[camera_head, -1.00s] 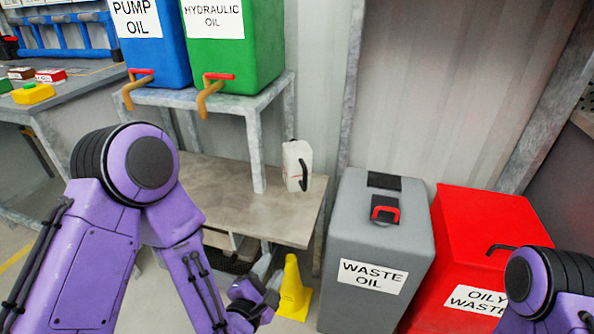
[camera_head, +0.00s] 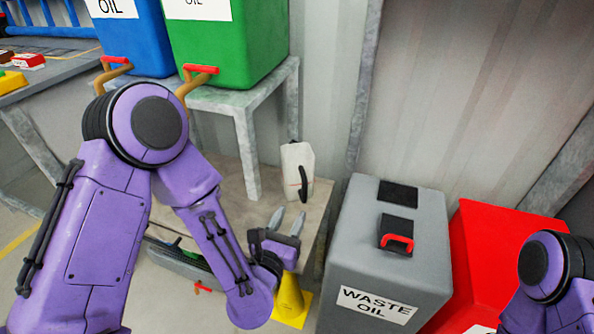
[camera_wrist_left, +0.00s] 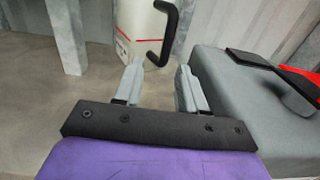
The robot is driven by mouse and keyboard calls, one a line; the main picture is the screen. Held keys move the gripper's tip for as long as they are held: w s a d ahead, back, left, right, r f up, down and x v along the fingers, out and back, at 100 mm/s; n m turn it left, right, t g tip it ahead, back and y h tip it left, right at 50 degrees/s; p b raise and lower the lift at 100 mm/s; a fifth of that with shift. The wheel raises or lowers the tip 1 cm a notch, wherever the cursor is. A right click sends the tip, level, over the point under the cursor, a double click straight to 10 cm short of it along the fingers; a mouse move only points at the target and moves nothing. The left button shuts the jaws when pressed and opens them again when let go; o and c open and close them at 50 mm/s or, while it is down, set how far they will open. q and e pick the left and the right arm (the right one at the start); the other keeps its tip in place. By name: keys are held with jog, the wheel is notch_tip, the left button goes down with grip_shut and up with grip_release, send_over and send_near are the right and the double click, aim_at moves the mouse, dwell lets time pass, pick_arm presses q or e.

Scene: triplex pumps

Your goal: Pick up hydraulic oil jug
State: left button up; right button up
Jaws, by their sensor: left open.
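The hydraulic oil jug is most likely the white jug (camera_head: 293,163) with a black handle, standing upright on the low grey bench (camera_head: 233,180) in the head view; no label on it can be read. It also shows in the left wrist view, where the jug (camera_wrist_left: 136,28) stands beyond the fingertips with its handle to the right. My left gripper (camera_head: 288,219) is open and empty, in front of the jug and apart from it. In the left wrist view the gripper (camera_wrist_left: 156,72) has its two fingers spread toward the handle. My right gripper is out of view.
A grey waste oil bin (camera_head: 348,243) stands right of the bench, with a red bin (camera_head: 490,240) beyond it. A yellow cone (camera_head: 289,297) is on the floor below my left gripper. Blue (camera_head: 135,38) and green (camera_head: 230,45) oil tanks stand on a raised stand.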

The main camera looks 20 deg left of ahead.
aim_at(303, 200)
pick_arm(q)
jog(key=w, duration=0.2)
jog(key=w+d, duration=0.1)
jog(key=w, duration=0.5)
jog(key=shift+d+f, duration=0.15)
jog(key=shift+f, duration=0.15)
grip_shut()
